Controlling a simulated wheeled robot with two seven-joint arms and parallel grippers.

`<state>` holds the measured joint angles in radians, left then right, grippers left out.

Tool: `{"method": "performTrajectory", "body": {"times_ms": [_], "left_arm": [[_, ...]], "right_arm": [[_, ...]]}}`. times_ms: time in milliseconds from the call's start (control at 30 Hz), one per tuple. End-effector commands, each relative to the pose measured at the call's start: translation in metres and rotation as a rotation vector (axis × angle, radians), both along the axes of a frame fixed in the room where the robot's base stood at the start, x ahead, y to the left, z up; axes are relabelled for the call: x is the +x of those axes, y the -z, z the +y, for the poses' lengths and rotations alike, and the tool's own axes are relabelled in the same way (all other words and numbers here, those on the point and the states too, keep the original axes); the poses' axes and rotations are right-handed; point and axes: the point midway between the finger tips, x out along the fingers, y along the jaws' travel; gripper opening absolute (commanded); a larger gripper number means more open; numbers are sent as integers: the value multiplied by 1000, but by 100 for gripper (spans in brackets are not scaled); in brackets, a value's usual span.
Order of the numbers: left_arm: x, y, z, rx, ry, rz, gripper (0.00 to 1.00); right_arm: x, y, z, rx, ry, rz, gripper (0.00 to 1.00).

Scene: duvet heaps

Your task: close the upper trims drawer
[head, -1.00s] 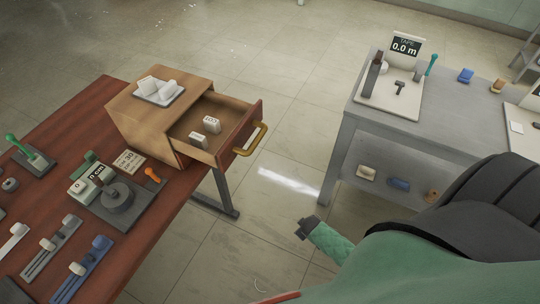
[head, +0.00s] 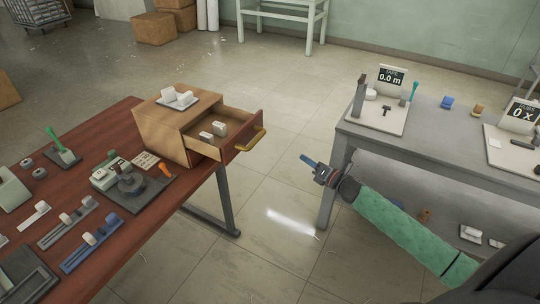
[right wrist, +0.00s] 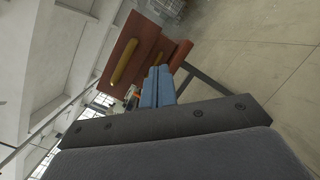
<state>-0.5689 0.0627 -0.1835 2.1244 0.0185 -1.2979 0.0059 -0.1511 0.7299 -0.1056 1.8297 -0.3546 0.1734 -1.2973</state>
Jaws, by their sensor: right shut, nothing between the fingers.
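The upper trims drawer (head: 232,137) is pulled out of a wooden cabinet (head: 165,128) on the red-brown table. It has a reddish front and a brass handle (head: 250,139), and two pale blocks (head: 213,130) lie inside it. My right gripper (head: 309,159) is shut and empty, in the air to the right of the drawer and apart from it. In the right wrist view its blue fingers (right wrist: 157,85) point toward the drawer area, with the brass handle (right wrist: 125,60) and drawer front (right wrist: 133,45) beyond them. My left gripper is not in view.
A white tray with blocks (head: 176,99) sits on the cabinet. The red-brown table (head: 98,130) holds several tools and slide fixtures. A grey bench (head: 430,130) with displays stands at the right. Open floor lies between the two tables.

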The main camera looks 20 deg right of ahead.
Motion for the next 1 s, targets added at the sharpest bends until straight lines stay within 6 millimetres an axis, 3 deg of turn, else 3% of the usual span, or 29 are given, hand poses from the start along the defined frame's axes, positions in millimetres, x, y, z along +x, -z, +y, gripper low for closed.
{"method": "performTrajectory", "body": {"times_ms": [200,400,667,1000], "left_arm": [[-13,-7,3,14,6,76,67],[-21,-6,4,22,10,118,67],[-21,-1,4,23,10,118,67],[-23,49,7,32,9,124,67]], "right_arm": [[-18,-22,34,-348,-130,-286,0],[-27,-28,44,-551,-153,-456,0],[-24,-29,46,-626,-139,-498,0],[0,-36,64,-624,-139,-498,0]]}}
